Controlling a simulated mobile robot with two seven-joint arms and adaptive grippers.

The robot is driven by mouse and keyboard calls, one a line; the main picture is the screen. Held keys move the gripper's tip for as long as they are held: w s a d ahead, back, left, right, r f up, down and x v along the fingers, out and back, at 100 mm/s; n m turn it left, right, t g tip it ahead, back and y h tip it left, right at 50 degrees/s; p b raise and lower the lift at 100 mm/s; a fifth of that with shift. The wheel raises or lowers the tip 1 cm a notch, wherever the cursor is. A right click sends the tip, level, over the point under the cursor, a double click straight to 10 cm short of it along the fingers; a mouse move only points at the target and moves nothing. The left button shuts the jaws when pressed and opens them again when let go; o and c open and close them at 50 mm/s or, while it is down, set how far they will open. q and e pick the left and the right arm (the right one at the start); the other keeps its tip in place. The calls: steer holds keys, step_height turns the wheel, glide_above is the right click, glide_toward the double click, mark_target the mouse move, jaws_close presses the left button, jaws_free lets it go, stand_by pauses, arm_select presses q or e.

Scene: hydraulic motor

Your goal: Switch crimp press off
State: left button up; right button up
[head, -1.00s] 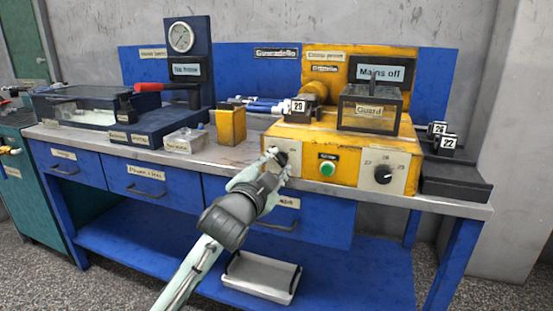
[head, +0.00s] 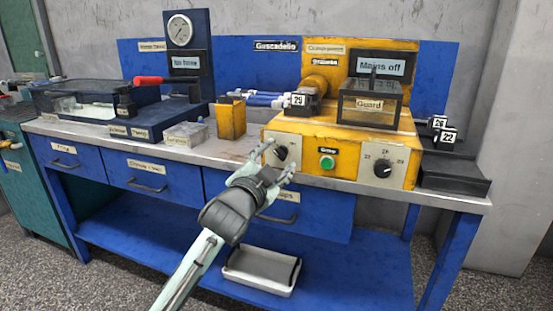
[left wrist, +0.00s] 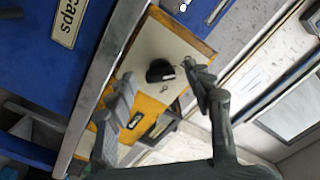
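The yellow crimp press (head: 340,125) stands on the right part of the bench, and its display (head: 380,66) reads "Mains off". On its front are a black knob on a pale plate at the left (head: 281,153), a green button (head: 327,162) and a numbered selector dial (head: 383,168). My left gripper (head: 280,160) is in front of the left knob with its fingers spread. In the left wrist view the same knob (left wrist: 160,70) shows between the open fingers (left wrist: 157,88), with space on both sides. My right gripper is not in view.
A clear guard box (head: 371,103) sits on the press. A yellow bin (head: 231,118) and a small clear box (head: 186,135) stand to its left. Blue drawers (head: 150,180) lie below the bench top, and a tray (head: 262,270) is on the lower shelf.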

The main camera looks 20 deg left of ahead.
arm_select(q)
steer(key=s, duration=1.2)
steer(key=shift+a, duration=0.2)
